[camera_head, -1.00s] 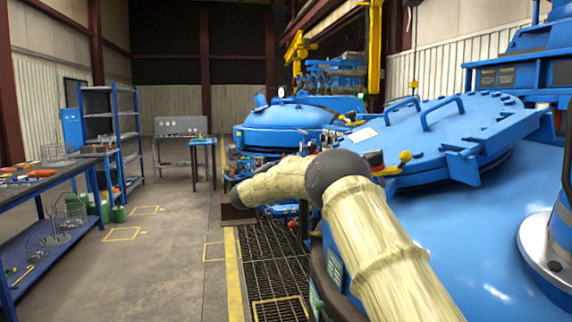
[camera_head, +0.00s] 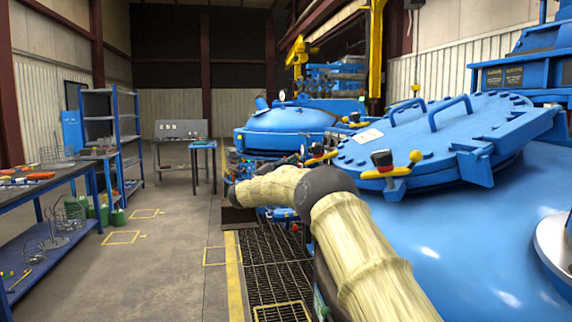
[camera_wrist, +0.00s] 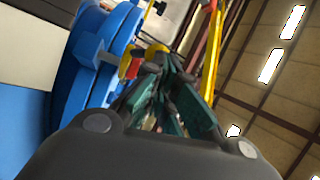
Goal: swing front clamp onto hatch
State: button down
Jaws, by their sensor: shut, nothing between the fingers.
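The hatch (camera_head: 440,140) is a blue round lid with two bar handles, on the large blue vessel at right. A yellow clamp (camera_head: 385,175) with a red and black block and a yellow knob is at its near edge. A similar clamp (camera_head: 318,158) shows further left. In the wrist view the blue round edge of a lid (camera_wrist: 85,75) is at left, with a yellow and red clamp part (camera_wrist: 128,64) close by the fingers. My gripper (camera_wrist: 165,75) is shut and empty; whether it touches the clamp is unclear. The head view does not clearly show its fingers.
A second blue domed vessel (camera_head: 285,130) stands behind. A floor grating (camera_head: 270,265) with a yellow edge line runs along the vessel. A workbench (camera_head: 60,180) and shelves (camera_head: 110,130) stand at left. The aisle floor between is clear.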

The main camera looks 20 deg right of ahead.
jog(key=shift+r, duration=0.1)
dwell(0.5)
jog(key=w+a+f+b, duration=0.1)
jog(key=w+a+f, duration=0.2)
jog(key=a, duration=0.5)
jog(key=shift+a+f+b, duration=0.15)
jog(key=shift+f+b, duration=0.15)
jog(key=shift+f, duration=0.05)
dwell(0.7)
dwell(0.5)
